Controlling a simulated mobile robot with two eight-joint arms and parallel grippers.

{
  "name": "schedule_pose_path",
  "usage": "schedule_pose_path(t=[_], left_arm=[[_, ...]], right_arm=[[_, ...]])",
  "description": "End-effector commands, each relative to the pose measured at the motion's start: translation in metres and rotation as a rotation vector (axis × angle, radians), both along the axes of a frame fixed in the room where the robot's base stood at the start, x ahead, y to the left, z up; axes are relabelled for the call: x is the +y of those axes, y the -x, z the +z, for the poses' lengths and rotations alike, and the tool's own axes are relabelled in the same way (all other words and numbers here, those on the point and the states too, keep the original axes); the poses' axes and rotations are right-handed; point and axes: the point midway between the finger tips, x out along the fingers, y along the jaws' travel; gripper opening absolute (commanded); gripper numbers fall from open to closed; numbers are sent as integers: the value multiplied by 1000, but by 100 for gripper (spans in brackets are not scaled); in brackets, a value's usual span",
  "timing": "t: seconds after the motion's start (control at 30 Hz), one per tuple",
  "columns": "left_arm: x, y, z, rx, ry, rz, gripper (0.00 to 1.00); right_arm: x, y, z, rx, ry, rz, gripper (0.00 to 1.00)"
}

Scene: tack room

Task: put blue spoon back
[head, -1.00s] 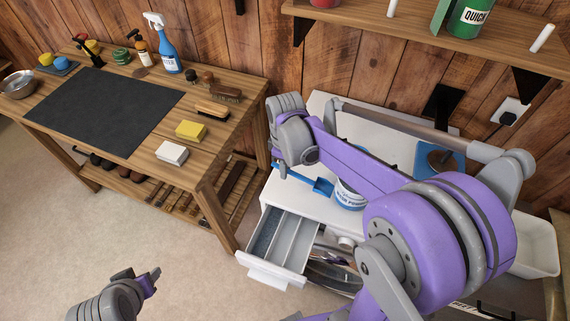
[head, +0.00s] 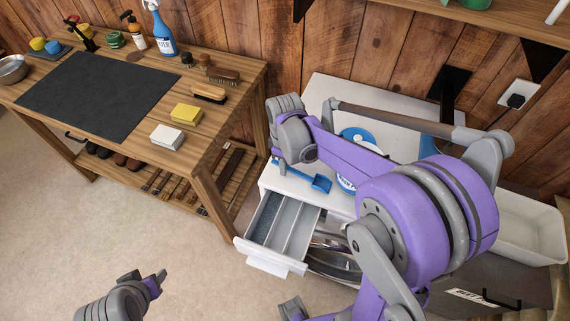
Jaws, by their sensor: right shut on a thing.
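The blue spoon (head: 318,183), a scoop with a squared bowl, is at the white cabinet's left front. My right gripper (head: 281,167) is shut on its handle end, and the bowl points right. Whether the spoon touches the cabinet top or hangs just above it, I cannot tell. The cabinet's top drawer (head: 274,262) is pulled out below, with long grey compartments that look empty. A white tub with blue print (head: 346,184) stands right of the spoon, partly hidden by my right arm. My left gripper (head: 146,278) is open and empty over the floor.
A wooden workbench (head: 215,128) on the left holds a dark mat (head: 98,95), brushes, a yellow sponge (head: 186,114), a white block (head: 167,137) and a blue spray bottle (head: 162,32). A white bin (head: 530,228) is at the right. The floor in front is clear.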

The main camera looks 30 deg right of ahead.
Motion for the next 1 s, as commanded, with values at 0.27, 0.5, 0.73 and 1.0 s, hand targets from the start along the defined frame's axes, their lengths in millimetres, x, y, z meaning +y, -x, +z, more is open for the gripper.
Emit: schedule_pose_path(t=[0.27,0.5,0.73,1.0], left_arm=[[0,0,0,0,0,0,50],[0,0,0,0,0,0,50],[0,0,1,-1,0,0,50],[0,-2,7,-4,0,0,50]], right_arm=[[0,0,0,0,0,0,31],[0,0,0,0,0,0,50],[0,0,5,0,0,0,50],[0,0,53,-1,0,0,50]])
